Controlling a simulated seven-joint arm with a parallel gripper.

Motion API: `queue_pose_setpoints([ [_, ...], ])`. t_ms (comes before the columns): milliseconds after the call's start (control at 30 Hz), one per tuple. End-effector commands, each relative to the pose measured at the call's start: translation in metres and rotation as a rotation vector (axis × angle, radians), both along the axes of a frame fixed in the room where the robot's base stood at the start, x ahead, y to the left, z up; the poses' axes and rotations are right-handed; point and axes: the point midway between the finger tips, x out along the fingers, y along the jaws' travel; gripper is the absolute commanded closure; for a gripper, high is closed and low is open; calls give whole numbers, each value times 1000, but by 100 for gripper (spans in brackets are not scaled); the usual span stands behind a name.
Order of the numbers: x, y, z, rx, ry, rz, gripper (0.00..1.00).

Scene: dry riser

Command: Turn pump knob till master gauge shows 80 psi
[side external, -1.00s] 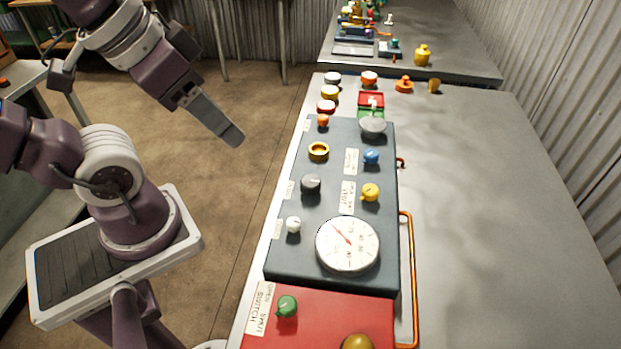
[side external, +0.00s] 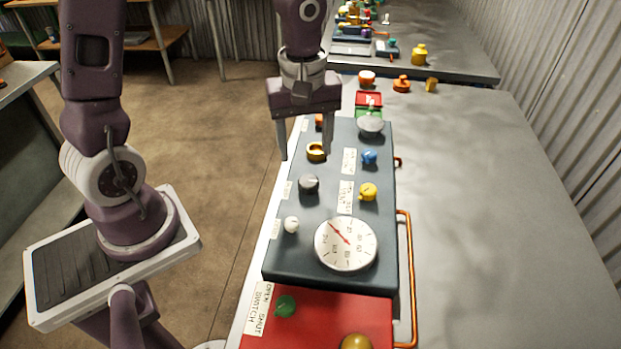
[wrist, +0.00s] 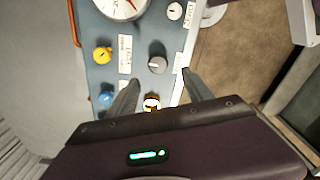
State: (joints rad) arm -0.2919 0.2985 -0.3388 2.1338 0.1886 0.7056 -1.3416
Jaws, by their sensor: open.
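The blue-grey panel (side external: 335,265) carries a large white gauge (side external: 347,245) with a red needle pointing to the upper left; its numbers are too small to read surely. The panel's knobs are grey (side external: 309,184), white (side external: 291,225), yellow (side external: 368,192) and blue (side external: 370,157), plus a brass ring-shaped piece (side external: 316,151). The labels are unreadable, so I cannot tell which is the pump knob. My gripper (side external: 305,157) is open, fingers pointing down over the panel's left edge by the brass piece. In the wrist view, the grey knob (wrist: 157,64) lies ahead between the fingers (wrist: 158,85).
A red panel (side external: 330,325) with a green knob (side external: 285,306) adjoins the near end. An orange pipe (side external: 409,270) runs along the right side. Several small parts stand at the far end. The table's right side (side external: 480,200) is clear.

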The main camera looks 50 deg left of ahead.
Motion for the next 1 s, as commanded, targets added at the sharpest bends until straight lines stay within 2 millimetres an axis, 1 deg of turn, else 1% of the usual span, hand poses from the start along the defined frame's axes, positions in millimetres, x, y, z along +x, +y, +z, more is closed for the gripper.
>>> queue_pose_setpoints([
  [33, 3, -1, -9, -14, 18, 42, 41],
  [100, 6, -1, -17, -24, 27, 81, 41],
  [167, 7, -2, -24, -26, 32, 92, 41],
  [400, 5, -2, -70, -26, 33, 88, 41],
  [467, 6, -2, -78, -26, 31, 88, 41],
  [600, 6, -2, -86, -25, 28, 89, 41],
  [800, 6, -2, -86, -26, 27, 89, 41],
  [967, 6, -2, -86, -25, 28, 89, 72],
  [1000, 6, -2, -86, -25, 28, 89, 80],
])
